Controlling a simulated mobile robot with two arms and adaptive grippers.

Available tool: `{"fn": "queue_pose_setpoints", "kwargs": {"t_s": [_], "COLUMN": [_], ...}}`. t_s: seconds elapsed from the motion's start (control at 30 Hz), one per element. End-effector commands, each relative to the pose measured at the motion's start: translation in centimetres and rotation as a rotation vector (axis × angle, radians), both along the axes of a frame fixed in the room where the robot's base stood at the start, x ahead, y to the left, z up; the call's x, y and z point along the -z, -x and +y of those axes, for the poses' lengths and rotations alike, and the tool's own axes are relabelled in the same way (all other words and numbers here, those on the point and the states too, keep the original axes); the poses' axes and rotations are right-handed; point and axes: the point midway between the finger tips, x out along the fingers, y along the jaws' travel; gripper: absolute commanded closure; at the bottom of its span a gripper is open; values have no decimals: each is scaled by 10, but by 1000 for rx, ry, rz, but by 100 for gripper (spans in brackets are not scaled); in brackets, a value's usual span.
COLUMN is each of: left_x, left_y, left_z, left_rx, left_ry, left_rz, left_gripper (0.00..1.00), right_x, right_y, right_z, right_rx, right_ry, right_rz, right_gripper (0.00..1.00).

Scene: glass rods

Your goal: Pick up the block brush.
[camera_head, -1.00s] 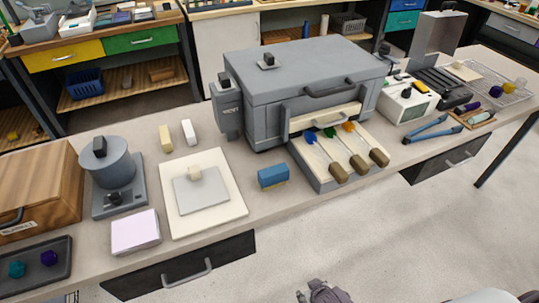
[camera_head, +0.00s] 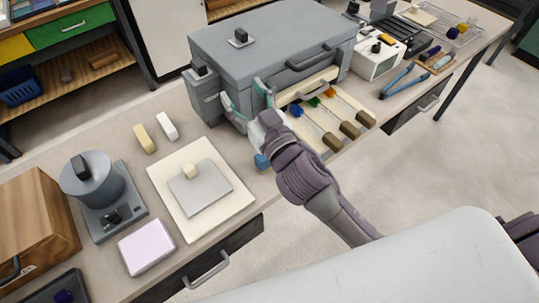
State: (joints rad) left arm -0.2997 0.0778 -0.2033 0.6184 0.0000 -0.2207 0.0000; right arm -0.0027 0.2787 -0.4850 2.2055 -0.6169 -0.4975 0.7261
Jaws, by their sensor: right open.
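The block brush (camera_head: 262,162) is a small blue block on the bench, in front of the grey kiln-like box. In the earlier view it shows a yellowish lower part. Now my right gripper and wrist hide most of it, and only a blue bit shows at their left edge. My right gripper (camera_head: 245,94) is open, its two fingers spread and pointing toward the grey box. It appears above and beyond the brush, with nothing between the fingers. I cannot tell how high it is. My left gripper is not in view.
The grey box (camera_head: 270,45) stands close behind the gripper. A tray with several coloured rods (camera_head: 335,115) lies to the right. A cream board with a grey plate (camera_head: 200,188) lies to the left, near a yellow block (camera_head: 145,139) and a white block (camera_head: 167,126).

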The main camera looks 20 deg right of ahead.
Motion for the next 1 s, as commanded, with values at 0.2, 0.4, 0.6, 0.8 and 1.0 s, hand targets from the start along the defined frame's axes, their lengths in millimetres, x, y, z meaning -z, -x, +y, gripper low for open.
{"fn": "queue_pose_setpoints", "kwargs": {"t_s": [0.2, 0.4, 0.6, 0.8, 1.0], "left_x": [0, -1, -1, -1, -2], "left_y": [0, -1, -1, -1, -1], "left_z": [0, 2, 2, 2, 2], "left_rx": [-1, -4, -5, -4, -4], "left_ry": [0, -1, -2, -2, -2], "left_rz": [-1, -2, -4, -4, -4], "left_gripper": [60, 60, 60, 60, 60], "right_x": [-85, -38, 72, 118, 112], "right_y": [33, 89, 80, 26, 1], "right_z": [118, 188, 142, 19, -50], "right_rx": [-540, -1143, -1495, -1381, -1191], "right_ry": [97, 450, 1017, 1473, 1624], "right_rz": [-448, -492, -61, 566, 887], "right_gripper": [35, 35, 35, 35, 35]}}
